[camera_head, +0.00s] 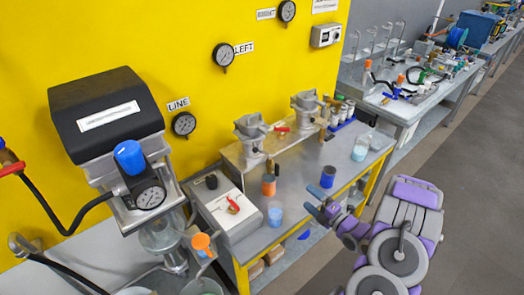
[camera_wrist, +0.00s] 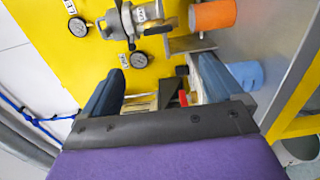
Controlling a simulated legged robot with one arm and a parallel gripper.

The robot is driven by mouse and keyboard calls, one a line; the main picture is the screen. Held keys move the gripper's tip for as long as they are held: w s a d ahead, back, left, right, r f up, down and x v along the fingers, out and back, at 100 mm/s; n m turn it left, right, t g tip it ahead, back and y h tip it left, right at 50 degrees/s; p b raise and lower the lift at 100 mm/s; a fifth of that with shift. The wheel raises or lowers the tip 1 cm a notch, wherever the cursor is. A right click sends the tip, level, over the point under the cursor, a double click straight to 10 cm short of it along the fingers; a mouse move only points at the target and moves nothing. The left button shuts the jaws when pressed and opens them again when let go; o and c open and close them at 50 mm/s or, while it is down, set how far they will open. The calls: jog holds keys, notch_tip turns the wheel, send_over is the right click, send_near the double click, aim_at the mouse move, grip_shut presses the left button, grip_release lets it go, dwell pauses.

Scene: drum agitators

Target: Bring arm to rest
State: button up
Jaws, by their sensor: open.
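My gripper (camera_head: 320,209) is open, with nothing between its fingers, at the front edge of the grey workbench (camera_head: 300,165). My purple and grey arm is folded at the lower right of the head view. In the wrist view, the two blue fingers of my gripper (camera_wrist: 158,82) stand apart. Beyond them are a small red-handled part (camera_wrist: 183,97) and the yellow panel. A dark blue can (camera_head: 328,176) stands on the bench just behind my gripper. A blue beaker (camera_head: 275,213) and an orange cylinder (camera_head: 269,186) stand to its left.
Two metal agitators (camera_head: 250,132) (camera_head: 305,106) are mounted at the back of the bench. A black-topped machine with a gauge (camera_head: 149,197) stands at the left. Gauges hang on the yellow panel (camera_head: 190,50). Grey floor (camera_head: 465,190) is open at the right.

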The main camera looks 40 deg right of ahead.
jog(key=w+d+r+m+g+h, duration=0.2)
jog(key=w+r+m+g+h, duration=0.25)
jog(key=w+g, duration=0.3)
jog(key=s+a+r+m+g+h, duration=0.2)
jog(key=s+a+r+m+g, duration=0.25)
jog(key=a+r+m, duration=0.4)
jog(key=s+a+r+m+g+y, duration=0.1)
jog(key=s+a+r+m+g, duration=0.1)
jog(key=s+a, duration=0.6)
jog(key=s+a+r+m+g+y, duration=0.2)
jog(key=s+a+r+g, duration=0.1)
jog(key=s+a, duration=0.6)
jog(key=s+a+r+m+g+y, duration=0.2)
jog(key=s+a+r, duration=0.2)
jog(key=s+a, duration=0.5)
jog(key=a, duration=0.5)
jog(key=shift+a+r+g, duration=0.15)
jog(key=shift+a+g, duration=0.1)
jog(key=shift+g, duration=0.15)
jog(key=shift+w, duration=0.1)
